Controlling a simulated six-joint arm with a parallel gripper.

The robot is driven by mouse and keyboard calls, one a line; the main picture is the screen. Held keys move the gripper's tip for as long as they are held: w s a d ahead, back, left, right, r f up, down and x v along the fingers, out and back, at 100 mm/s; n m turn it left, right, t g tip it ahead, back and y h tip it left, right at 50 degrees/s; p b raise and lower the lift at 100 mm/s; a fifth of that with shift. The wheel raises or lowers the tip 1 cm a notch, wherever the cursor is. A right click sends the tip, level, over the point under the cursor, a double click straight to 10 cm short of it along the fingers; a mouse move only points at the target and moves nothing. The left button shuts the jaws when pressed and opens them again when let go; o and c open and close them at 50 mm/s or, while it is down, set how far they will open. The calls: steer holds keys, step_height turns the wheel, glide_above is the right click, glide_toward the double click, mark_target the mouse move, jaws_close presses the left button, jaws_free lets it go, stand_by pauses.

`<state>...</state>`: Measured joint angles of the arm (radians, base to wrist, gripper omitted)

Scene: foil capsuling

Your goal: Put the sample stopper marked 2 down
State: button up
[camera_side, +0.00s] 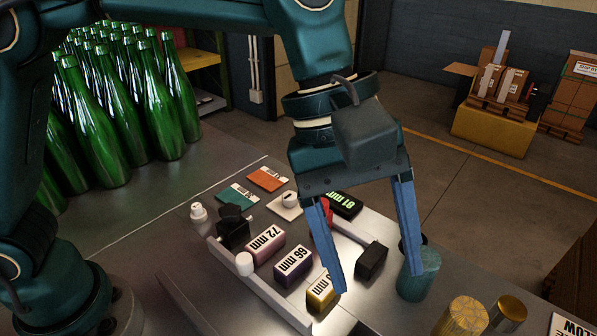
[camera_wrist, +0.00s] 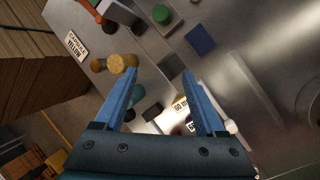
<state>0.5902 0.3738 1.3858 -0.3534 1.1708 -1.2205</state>
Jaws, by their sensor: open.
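My gripper (camera_side: 375,278) is open, its two blue fingers pointing down over the right part of the work table. In the wrist view the fingers (camera_wrist: 160,74) are spread, with bare metal surface between their tips and nothing held. A white stopper-like piece (camera_side: 290,199) sits on a pale square pad behind the tray. Another white piece (camera_side: 198,212) stands to the left of the tray, and a white round piece (camera_side: 244,264) is at the tray's left edge. No mark 2 is readable on any of them, so I cannot tell which is the sample stopper.
A tray (camera_side: 180,296) holds blocks labelled 72 mm (camera_side: 265,244), 66 mm (camera_side: 293,266) and one partly hidden yellow block (camera_side: 320,293). A black block (camera_side: 371,260), a teal cylinder (camera_side: 418,278) and gold cylinders (camera_side: 462,317) are nearby. Green bottles (camera_side: 120,110) crowd the back left.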

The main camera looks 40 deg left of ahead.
steer(key=s+d+f+g, duration=0.1)
steer(key=s+d+f, duration=0.2)
steer(key=f, duration=0.1)
steer(key=s+d+f+m+g+y, duration=0.1)
steer(key=s+d+f, duration=0.2)
steer(key=s+f, duration=0.1)
steer(key=s+d+f+m+g+y, duration=0.1)
steer(key=s+d+f+g, duration=0.1)
steer(key=s+d+f, duration=0.1)
steer(key=shift+x, duration=3.65)
steer(key=shift+s, duration=0.1)
steer(key=shift+c, duration=0.4)
jaws_close()
